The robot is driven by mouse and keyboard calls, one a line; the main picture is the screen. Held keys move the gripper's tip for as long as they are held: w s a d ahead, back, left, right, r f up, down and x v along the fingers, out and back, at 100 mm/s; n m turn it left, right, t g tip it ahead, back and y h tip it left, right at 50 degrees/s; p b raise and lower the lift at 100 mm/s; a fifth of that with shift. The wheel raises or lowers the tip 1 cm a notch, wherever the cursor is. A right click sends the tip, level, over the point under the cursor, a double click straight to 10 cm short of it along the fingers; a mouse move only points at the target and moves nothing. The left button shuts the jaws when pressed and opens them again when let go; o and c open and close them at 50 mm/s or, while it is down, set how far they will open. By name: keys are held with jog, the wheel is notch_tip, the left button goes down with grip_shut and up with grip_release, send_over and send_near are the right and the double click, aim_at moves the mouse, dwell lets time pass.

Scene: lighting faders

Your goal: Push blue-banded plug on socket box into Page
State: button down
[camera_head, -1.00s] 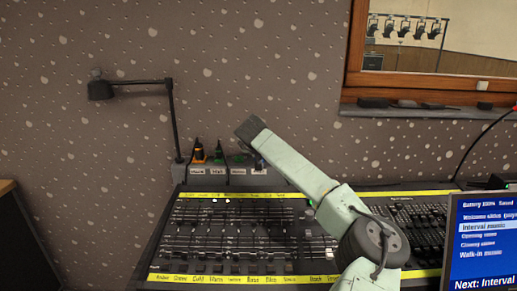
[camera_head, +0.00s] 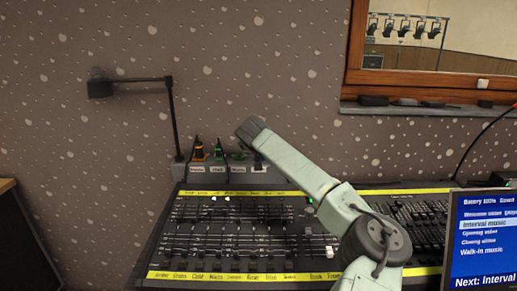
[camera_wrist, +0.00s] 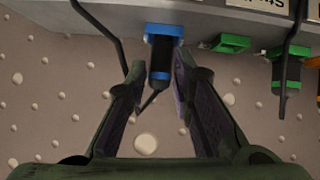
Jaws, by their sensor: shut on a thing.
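The blue-banded plug (camera_wrist: 161,62) is black, with a blue band near its free end. In the wrist view it stands in line with a blue socket (camera_wrist: 164,31) on the grey socket box (camera_wrist: 190,17), its far end meeting the blue collar. I cannot tell how deep it sits. My gripper (camera_wrist: 158,75) is shut on the plug, one dark finger on each side. In the head view my wrist hides the plug at the right part of the socket box (camera_head: 228,180). The small labels are too blurred to read surely.
An empty green socket (camera_wrist: 231,43) is beside the blue one. A green-banded plug (camera_wrist: 288,75) and an orange plug (camera_head: 198,150) stand farther along. Dark cables hang near the fingers. The fader desk (camera_head: 235,238) lies in front; a lamp (camera_head: 102,88) stands left.

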jog(key=shift+f, duration=0.25)
jog(key=c, duration=1.6)
grip_release()
jog(key=shift+o, duration=1.4)
jog(key=shift+r, duration=0.1)
jog(key=shift+s, duration=0.1)
